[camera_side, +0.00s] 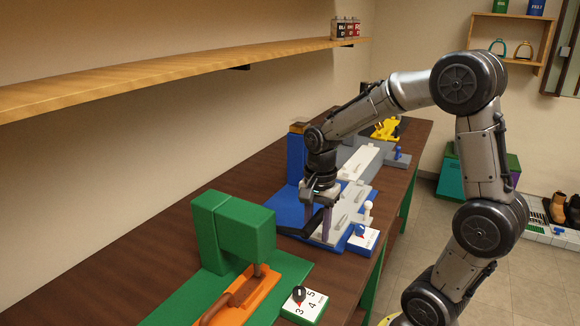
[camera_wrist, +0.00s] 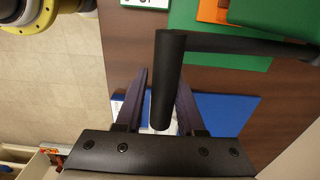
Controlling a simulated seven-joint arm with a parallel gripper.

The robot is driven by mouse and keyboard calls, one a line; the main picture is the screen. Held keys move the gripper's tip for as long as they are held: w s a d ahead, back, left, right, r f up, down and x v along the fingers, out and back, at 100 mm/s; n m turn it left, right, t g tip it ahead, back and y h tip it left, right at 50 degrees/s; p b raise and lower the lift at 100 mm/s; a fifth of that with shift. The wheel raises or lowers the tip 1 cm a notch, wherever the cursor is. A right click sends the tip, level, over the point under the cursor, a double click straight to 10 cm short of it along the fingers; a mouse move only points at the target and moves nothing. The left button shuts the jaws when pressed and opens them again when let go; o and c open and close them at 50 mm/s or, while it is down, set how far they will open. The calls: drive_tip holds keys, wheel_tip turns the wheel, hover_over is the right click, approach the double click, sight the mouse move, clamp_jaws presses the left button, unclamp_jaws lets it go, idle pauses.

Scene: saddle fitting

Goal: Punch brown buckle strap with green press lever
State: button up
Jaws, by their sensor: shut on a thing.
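The green press (camera_side: 235,228) stands at the left of the bench in the side view. A brown strap (camera_side: 238,292) lies on its orange plate (camera_side: 262,290) under the press head. The black press lever (camera_side: 293,231) sticks out from the press toward my gripper. In the wrist view its round black grip (camera_wrist: 168,80) sits between my purple fingers, with its bar (camera_wrist: 245,45) running right to the green press (camera_wrist: 280,15). My gripper (camera_side: 318,222) is shut on this lever's grip. The strap's buckle cannot be made out.
A blue press (camera_side: 296,158) with a grey plate stands just behind my gripper. A numbered dial (camera_side: 304,304) is beside the green press, another (camera_side: 363,238) beside the blue one. A yellow device (camera_side: 386,129) is at the far end. A wooden shelf (camera_side: 180,72) runs above.

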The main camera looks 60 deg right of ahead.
sight(315, 216)
drive_tip(key=shift+o, duration=0.2)
drive_tip(key=shift+s+a+r, duration=0.1)
drive_tip(key=shift+s+r, duration=0.1)
drive_tip(key=shift+s, duration=0.05)
drive_tip(key=shift+o, duration=0.3)
drive_tip(key=shift+w+r, duration=0.25)
drive_tip(key=shift+r, duration=0.95)
drive_tip(key=shift+w+r, duration=0.2)
drive_tip(key=shift+r, duration=0.3)
drive_tip(key=shift+w+r, duration=0.15)
drive_tip(key=shift+r, duration=0.3)
drive_tip(key=shift+c, duration=0.7)
drive_tip(key=w+r, duration=0.7)
drive_tip(key=r, duration=0.2)
drive_tip(key=shift+d, duration=0.2)
drive_tip(key=shift+o, duration=0.2)
drive_tip(key=shift+r, duration=0.1)
